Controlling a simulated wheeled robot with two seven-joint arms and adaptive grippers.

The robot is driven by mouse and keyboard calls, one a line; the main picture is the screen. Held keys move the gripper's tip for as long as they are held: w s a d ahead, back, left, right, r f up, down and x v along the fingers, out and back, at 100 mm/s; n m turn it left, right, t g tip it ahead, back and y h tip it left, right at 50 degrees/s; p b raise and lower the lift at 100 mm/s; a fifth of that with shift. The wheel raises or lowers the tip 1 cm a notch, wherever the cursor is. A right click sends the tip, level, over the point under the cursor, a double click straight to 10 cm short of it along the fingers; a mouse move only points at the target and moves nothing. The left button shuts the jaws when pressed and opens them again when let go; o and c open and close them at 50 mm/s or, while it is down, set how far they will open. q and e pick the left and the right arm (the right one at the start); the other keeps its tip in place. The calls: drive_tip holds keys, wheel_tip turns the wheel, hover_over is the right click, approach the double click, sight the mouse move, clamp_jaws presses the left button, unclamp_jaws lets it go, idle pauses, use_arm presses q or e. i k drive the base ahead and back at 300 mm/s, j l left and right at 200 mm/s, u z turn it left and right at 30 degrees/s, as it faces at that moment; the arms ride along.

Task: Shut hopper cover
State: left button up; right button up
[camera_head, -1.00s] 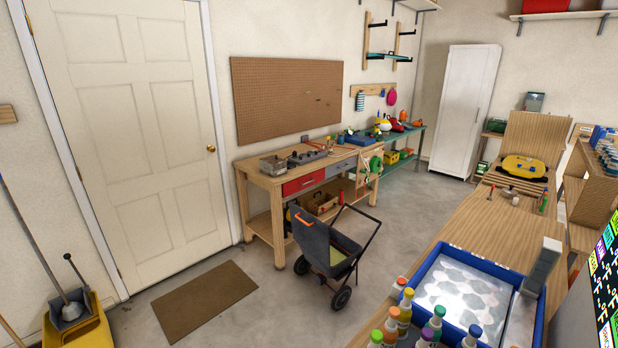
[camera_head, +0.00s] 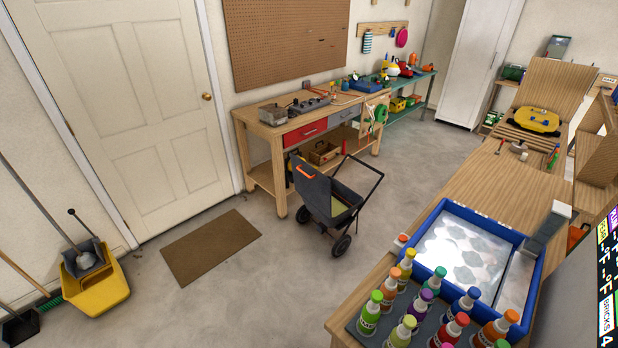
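A dark grey wheeled cart (camera_head: 335,207) stands on the concrete floor near the middle of the view. It looks like the hopper, though I cannot be certain. A dark panel (camera_head: 311,185) with an orange handle (camera_head: 306,171) stands tilted up at its left side, apparently its raised cover. The top of the cart looks open, with something yellow-green (camera_head: 338,206) inside. Neither of my grippers is in view.
A workbench (camera_head: 300,125) stands behind the cart. A wooden counter (camera_head: 490,190) with a blue tray (camera_head: 434,228) and several colourful bottles fills the right side. A brown mat (camera_head: 210,247) and a yellow bucket (camera_head: 95,290) lie left. Floor around the cart is mostly clear.

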sight(314, 185)
drive_tip(key=i, duration=0.25)
drive_tip(key=j+z, duration=0.45)
drive_tip(key=i+j+z, duration=0.4)
drive_tip(key=j, duration=0.2)
drive_tip(key=j+z, duration=0.15)
drive_tip(key=j, duration=0.2)
drive_tip(key=i, duration=0.05)
